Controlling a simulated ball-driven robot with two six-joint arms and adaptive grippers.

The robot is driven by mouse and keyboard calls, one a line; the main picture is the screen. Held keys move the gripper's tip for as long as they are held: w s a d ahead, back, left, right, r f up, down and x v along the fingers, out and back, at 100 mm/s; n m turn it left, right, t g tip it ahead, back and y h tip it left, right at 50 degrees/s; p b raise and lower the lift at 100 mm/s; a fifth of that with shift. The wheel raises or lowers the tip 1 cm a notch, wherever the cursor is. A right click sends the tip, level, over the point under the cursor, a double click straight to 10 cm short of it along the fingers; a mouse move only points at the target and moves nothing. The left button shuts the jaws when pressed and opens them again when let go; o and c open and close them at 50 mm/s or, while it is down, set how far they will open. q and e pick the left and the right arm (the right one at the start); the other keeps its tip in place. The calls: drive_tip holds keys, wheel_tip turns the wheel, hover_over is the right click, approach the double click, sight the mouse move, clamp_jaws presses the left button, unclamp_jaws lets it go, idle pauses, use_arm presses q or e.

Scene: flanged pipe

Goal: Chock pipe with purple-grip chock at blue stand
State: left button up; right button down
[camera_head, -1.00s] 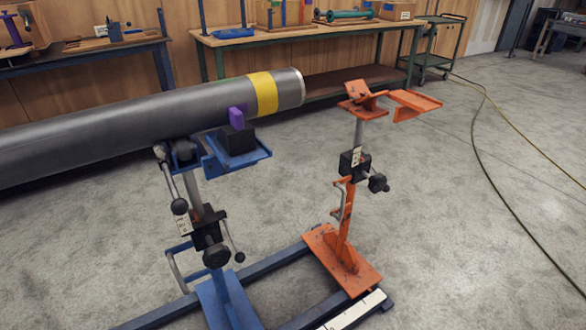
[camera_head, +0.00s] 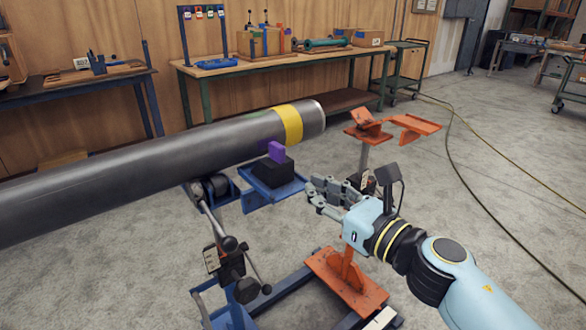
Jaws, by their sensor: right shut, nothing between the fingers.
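The grey pipe (camera_head: 150,160) with a yellow band (camera_head: 288,124) near its right end lies across the blue stand's rollers (camera_head: 212,188). The black chock (camera_head: 272,173) with a purple grip (camera_head: 276,151) sits on the blue stand's side shelf (camera_head: 258,198), close beside the pipe; whether it touches the pipe I cannot tell. My right gripper (camera_head: 316,190) is shut and empty, just right of the blue shelf and apart from the chock. My left gripper is not in view.
An orange stand (camera_head: 375,129) stands to the right, partly behind my right arm. Workbenches (camera_head: 285,60) line the wall, and a green cart (camera_head: 402,70) stands at the back. A cable (camera_head: 450,150) lies on the open floor at right.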

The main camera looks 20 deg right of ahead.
sight(286, 169)
drive_tip(key=x, duration=0.6)
drive_tip(key=shift+w, duration=0.15)
drive_tip(key=shift+w+a, duration=0.1)
drive_tip(key=shift+w, duration=0.05)
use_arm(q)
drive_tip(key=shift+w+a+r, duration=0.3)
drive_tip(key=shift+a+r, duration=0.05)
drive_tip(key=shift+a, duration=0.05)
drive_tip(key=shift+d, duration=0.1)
use_arm(e)
drive_tip(key=x, duration=0.4)
drive_tip(key=shift+f, duration=0.1)
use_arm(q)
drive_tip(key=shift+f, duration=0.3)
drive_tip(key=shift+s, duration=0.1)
